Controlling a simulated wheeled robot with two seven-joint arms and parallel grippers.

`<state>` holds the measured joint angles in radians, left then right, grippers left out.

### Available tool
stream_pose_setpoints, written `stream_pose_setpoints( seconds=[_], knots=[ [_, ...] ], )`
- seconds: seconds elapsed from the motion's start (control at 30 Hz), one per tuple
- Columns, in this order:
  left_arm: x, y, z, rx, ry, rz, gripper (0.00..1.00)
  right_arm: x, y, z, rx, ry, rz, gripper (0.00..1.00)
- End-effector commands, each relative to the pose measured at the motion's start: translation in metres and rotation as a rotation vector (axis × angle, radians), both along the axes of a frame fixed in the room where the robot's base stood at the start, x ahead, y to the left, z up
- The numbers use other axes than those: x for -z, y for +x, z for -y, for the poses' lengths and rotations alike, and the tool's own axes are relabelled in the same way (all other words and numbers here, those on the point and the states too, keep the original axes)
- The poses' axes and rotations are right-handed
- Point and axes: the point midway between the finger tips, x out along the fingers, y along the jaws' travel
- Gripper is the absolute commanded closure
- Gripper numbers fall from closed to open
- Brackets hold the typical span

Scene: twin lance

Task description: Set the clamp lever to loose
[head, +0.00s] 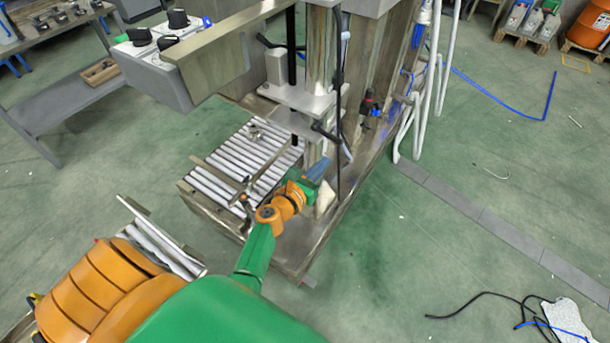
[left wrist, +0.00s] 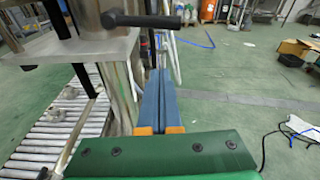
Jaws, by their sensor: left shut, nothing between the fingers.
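The clamp lever (head: 326,132) is a short black bar on the front of the machine's column, below a grey metal block. My left gripper (head: 323,164) is shut and empty, just below the lever in the head view. Its blue fingers (left wrist: 160,75) lie side by side and point up towards the lever. I see a gap between fingertips and lever in the left wrist view. My right gripper is not in view.
A roller table (head: 240,165) with a metal bar across it lies left of the column. A grey control box (head: 190,65) with black knobs hangs at upper left. White hoses (head: 440,70) run down at right.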

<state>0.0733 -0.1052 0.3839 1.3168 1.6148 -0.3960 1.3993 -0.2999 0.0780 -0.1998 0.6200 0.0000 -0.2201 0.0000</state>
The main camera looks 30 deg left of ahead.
Motion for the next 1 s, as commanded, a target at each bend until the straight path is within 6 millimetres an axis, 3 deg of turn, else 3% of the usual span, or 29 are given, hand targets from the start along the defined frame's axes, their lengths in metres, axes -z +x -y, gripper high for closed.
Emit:
stream_pose_setpoints(
  seconds=[0.1, 0.3, 0.87, 0.93, 1.0],
  knots=[
    [-0.007, -0.027, -0.001, 0.000, 0.000, -0.003, 1.00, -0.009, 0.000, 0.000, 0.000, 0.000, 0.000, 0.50],
    [-0.009, -0.055, -0.002, 0.000, 0.000, -0.001, 1.00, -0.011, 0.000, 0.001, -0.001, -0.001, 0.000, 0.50],
    [-0.009, -0.060, -0.001, 0.003, 0.007, -0.005, 1.00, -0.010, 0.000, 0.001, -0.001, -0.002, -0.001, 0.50],
    [0.007, -0.063, 0.006, 0.037, 0.081, -0.049, 1.00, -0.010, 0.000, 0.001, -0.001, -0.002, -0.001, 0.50],
    [0.047, -0.076, 0.023, 0.136, 0.282, -0.156, 1.00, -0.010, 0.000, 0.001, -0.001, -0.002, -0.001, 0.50]
  ],
)
